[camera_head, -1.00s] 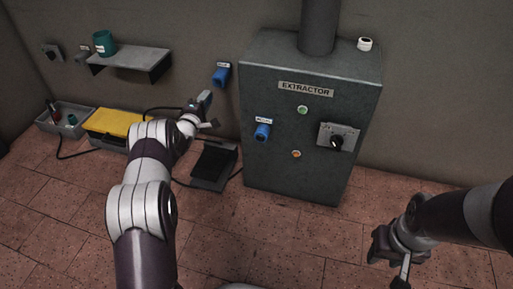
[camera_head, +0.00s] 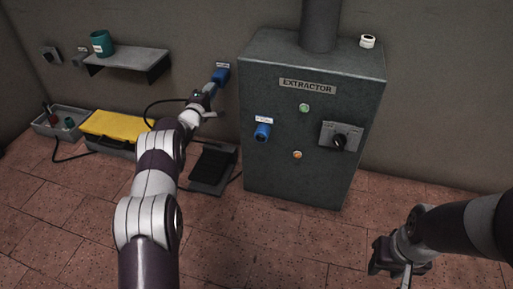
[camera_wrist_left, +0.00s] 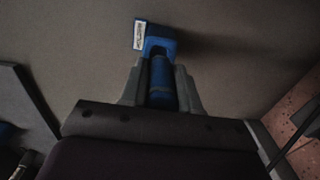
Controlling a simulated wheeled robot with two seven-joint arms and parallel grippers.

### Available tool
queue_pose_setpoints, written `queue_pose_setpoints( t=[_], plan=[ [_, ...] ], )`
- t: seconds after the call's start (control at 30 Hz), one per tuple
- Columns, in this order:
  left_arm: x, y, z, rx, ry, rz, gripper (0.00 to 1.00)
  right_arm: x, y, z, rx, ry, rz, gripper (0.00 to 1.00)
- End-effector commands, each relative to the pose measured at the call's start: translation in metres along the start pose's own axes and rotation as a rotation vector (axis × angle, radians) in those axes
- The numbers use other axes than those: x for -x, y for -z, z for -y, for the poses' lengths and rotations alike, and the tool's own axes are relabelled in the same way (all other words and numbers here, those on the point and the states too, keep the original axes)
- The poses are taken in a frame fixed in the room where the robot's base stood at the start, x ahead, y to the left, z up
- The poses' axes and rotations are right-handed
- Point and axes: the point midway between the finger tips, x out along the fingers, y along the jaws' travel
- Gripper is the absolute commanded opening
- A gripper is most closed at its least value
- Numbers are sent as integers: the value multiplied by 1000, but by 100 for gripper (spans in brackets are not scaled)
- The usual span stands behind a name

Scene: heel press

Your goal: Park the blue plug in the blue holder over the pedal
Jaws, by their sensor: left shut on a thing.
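The blue holder (camera_head: 221,74) is on the wall above the black pedal (camera_head: 211,166), with a small white label over it. My left gripper (camera_head: 209,91) is raised just below and left of the holder. In the left wrist view it is shut on the blue plug (camera_wrist_left: 162,86), which lies between its two fingers. The plug points at the holder (camera_wrist_left: 159,40) and its far end meets or overlaps the holder's opening. I cannot tell how deep it sits. My right gripper (camera_head: 393,262) is low at the right, away from these things; its jaw opening is unclear.
The grey extractor cabinet (camera_head: 307,130) stands right of the holder, with a blue socket (camera_head: 263,131) on its front. A shelf (camera_head: 127,58) with a teal cup (camera_head: 102,43) is at left. A yellow-lidded box (camera_head: 113,124) and a grey bin (camera_head: 62,122) are below. A dark cable (camera_head: 150,108) loops beside my left arm.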

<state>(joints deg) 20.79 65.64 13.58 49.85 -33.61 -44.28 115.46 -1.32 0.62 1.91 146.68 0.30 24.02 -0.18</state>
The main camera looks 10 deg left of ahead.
Motion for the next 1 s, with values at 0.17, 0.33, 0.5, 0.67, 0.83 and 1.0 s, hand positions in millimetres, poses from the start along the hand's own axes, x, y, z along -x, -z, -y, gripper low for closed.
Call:
queue_pose_setpoints(
  t=[0.17, 0.33, 0.5, 0.67, 0.83, 1.0],
  plan=[
    [0, 0, -1, 0, -1, 0, 0, 0, 0, 0, 0, 0, 0, 39],
    [0, 0, -1, 0, -1, 0, 0, 0, 0, 0, 0, 0, 0, 39],
    [0, 0, -2, 0, -1, 0, 0, 2, 0, 0, 0, 0, 0, 39],
    [0, 0, -2, 0, -1, 0, 0, 6, 1, 0, 0, 0, 0, 39],
    [0, 0, -1, 0, -1, 0, 0, 5, 1, 0, 0, 0, 0, 39],
    [0, 0, -1, 0, -1, 0, 0, 5, 1, 0, 0, 0, 0, 39]
  ],
)
